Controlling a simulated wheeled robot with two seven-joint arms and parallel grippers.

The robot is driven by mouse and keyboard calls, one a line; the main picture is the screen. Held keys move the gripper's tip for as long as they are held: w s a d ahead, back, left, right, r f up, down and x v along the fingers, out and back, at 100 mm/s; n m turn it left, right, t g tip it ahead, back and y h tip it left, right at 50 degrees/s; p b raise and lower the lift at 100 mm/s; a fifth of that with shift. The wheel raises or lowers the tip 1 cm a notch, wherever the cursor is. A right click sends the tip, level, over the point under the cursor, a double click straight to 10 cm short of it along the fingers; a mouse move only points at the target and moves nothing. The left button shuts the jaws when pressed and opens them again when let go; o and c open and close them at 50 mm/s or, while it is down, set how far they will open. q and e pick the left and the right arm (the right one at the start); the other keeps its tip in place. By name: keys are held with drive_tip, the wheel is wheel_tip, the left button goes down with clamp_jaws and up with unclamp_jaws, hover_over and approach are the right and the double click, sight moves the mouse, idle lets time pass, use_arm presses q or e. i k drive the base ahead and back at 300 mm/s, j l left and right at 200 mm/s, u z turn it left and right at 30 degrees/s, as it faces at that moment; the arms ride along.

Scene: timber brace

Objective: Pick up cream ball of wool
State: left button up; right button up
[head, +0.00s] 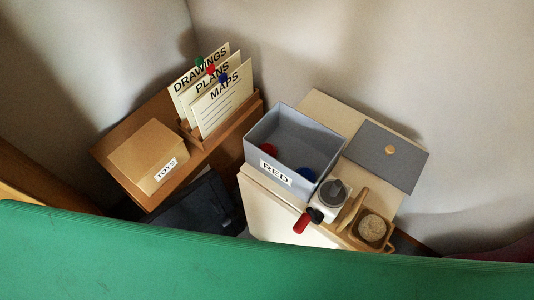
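A round cream, speckled ball, likely the cream ball of wool (372,228), sits in a small open wooden box (355,243) at the front right of a light wooden cabinet. The box walls surround it, and its top shows from above. Neither of my grippers is in view.
On the cabinet (325,105), a grey bin (262,135) labelled RED holds a red and a blue item. A grey lid (387,155) lies behind. A green surface (200,262) fills the foreground.

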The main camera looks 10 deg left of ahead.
sight(372, 228)
drive_tip(key=l+z, duration=0.1)
drive_tip(key=z, duration=0.55)
drive_tip(key=l+z, duration=0.15)
drive_tip(key=z, duration=0.2)
